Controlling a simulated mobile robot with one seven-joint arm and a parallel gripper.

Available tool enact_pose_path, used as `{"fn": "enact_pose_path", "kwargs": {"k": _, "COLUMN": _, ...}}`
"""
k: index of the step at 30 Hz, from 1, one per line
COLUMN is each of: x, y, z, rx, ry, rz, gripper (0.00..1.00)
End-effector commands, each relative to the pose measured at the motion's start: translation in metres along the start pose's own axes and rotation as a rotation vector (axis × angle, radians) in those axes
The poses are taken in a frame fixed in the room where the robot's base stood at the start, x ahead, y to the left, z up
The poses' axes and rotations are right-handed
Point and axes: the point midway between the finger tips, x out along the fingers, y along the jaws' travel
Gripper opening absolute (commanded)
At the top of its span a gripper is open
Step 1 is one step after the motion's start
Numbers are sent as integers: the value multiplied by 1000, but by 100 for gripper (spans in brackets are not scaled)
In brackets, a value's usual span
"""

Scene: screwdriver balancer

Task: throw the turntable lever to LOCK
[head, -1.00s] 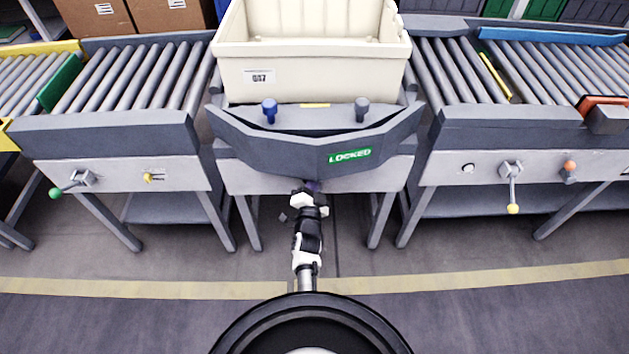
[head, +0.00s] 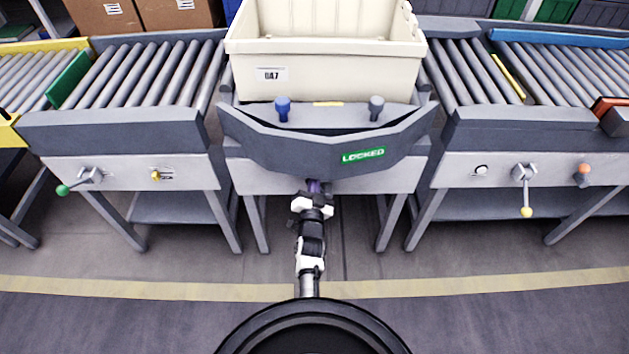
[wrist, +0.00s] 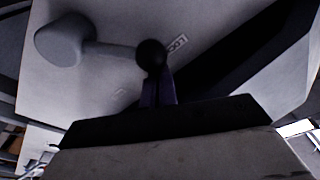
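The turntable (head: 250,143) stands in the middle of the head view, with a green LOCKED sign (head: 363,156) on its front. My gripper (head: 313,187) is at the front panel below it. In the wrist view, the lever has a grey round hub (wrist: 62,40), a grey arm and a dark ball knob (wrist: 152,55). The knob is beside a printed label, partly covered, that seems to read LOCK (wrist: 180,41). My dark purple fingers (wrist: 158,88) reach up to the knob and look close together. Whether they clamp it is unclear. The head view hides the lever behind my gripper.
A cream tote (head: 325,65) sits on the turntable, behind a blue peg (head: 283,108) and a grey peg (head: 376,107). Roller conveyors flank it, with a green-knobbed lever (head: 63,190) left and a yellow-knobbed lever (head: 526,211) right. The floor in front is clear.

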Motion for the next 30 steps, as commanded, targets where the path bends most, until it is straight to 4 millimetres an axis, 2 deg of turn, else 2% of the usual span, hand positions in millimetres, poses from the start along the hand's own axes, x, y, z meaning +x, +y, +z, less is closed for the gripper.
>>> {"fn": "enact_pose_path", "kwargs": {"k": 8, "x": -7, "y": 0, "z": 4, "rx": 2, "ry": -5, "rz": 0, "gripper": 0}}
{"fn": "enact_pose_path", "kwargs": {"k": 21, "x": -67, "y": 1, "z": 2, "rx": 1, "ry": -3, "rz": 1, "gripper": 0}}
{"fn": "enact_pose_path", "kwargs": {"k": 30, "x": -75, "y": 0, "z": 0, "rx": 1, "ry": 0, "rz": 0, "gripper": 0}}
